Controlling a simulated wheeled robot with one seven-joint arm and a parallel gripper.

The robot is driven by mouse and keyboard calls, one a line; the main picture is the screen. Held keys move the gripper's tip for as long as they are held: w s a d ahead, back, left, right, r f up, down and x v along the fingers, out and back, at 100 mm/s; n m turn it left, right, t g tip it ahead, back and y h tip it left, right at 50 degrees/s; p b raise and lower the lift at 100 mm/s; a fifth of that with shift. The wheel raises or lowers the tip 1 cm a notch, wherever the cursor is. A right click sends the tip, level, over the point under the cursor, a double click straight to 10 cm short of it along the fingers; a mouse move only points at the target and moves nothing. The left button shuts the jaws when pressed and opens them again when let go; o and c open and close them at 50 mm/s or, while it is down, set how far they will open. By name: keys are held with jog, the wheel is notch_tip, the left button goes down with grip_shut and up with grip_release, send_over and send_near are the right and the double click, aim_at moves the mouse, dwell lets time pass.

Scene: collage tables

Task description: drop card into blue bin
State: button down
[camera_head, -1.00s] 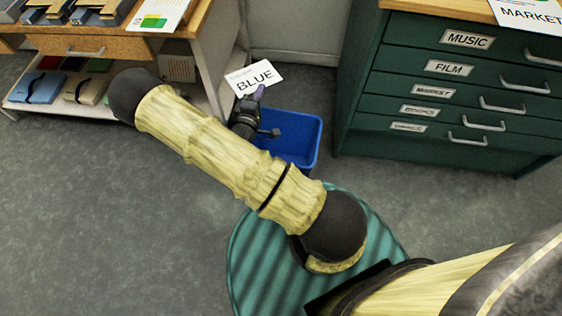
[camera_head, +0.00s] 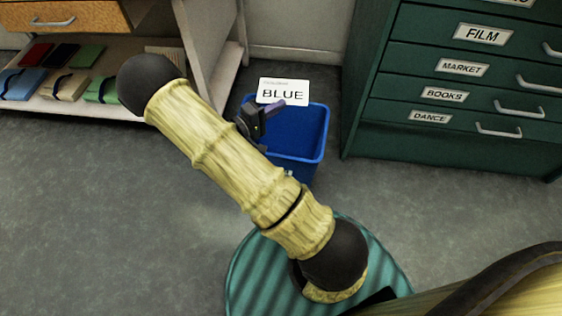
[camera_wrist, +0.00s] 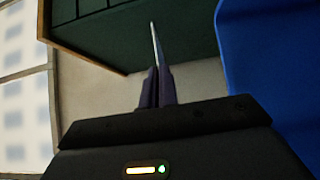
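A white card (camera_head: 284,92) printed BLUE is in my gripper (camera_head: 273,106). The purple fingers are shut on the card's lower edge, and the wrist view shows it edge-on (camera_wrist: 155,45) between the fingertips (camera_wrist: 156,85). The blue bin (camera_head: 308,140) stands on the floor behind my arm and looks empty where I see inside. In the head view the card overlaps the bin's back rim, with the gripper over its left part; the height above it is hard to tell. In the wrist view the bin (camera_wrist: 280,65) fills the right side. My arm hides the bin's lower left.
A green drawer cabinet (camera_head: 455,90) with labelled drawers stands right of the bin. Grey floor (camera_head: 110,210) is open in front of the desk.

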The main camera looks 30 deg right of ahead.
jog(key=shift+s+d+f+m+g+b, duration=0.15)
jog(key=shift+f+m+g+b, duration=0.25)
jog(key=shift+f, duration=0.45)
notch_tip(320, 180, down, 6)
jog(key=b, duration=0.4)
jog(key=shift+b, duration=0.4)
jog(key=c, duration=1.6)
grip_release()
